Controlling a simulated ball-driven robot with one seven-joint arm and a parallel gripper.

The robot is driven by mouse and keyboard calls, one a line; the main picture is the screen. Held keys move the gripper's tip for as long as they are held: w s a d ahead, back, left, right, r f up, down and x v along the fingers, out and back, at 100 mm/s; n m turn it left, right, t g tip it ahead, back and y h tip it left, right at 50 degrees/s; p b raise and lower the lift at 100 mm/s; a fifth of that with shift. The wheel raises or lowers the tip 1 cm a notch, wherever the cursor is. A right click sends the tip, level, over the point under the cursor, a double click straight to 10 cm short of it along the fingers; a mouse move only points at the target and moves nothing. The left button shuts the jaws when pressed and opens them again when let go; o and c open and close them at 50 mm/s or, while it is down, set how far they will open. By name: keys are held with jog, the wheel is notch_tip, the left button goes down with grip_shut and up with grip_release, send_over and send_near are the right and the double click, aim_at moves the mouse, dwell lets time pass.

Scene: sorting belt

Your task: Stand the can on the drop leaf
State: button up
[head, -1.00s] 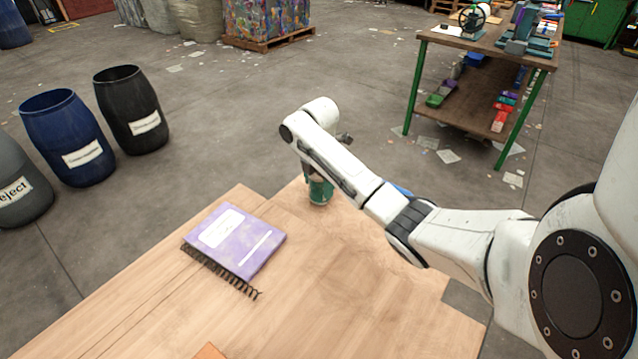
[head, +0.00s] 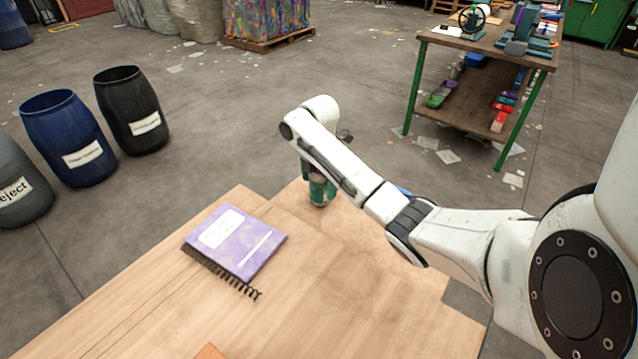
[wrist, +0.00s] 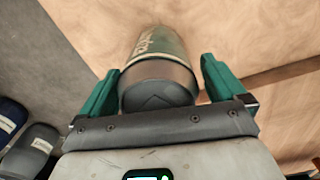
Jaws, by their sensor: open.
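The can (head: 319,194), green with a darker end band, stands on the wooden panel (head: 365,235) at the far end of the table, near its outer corner. This panel, set off by a seam, looks like the drop leaf. My gripper (head: 318,180) is open around the can, partly hidden behind my wrist. In the wrist view the can (wrist: 158,75) lies between the two green fingers of my gripper (wrist: 158,85), with a gap visible on at least the right side. Its base contact is hidden there.
A purple notebook (head: 236,241) lies on the main tabletop (head: 130,310), left of the can. Labelled barrels (head: 70,140) stand on the floor at left. A workbench (head: 480,50) stands at the back right.

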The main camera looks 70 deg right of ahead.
notch_tip(320, 180, up, 11)
jog(key=p, duration=0.4)
jog(key=shift+r, duration=0.15)
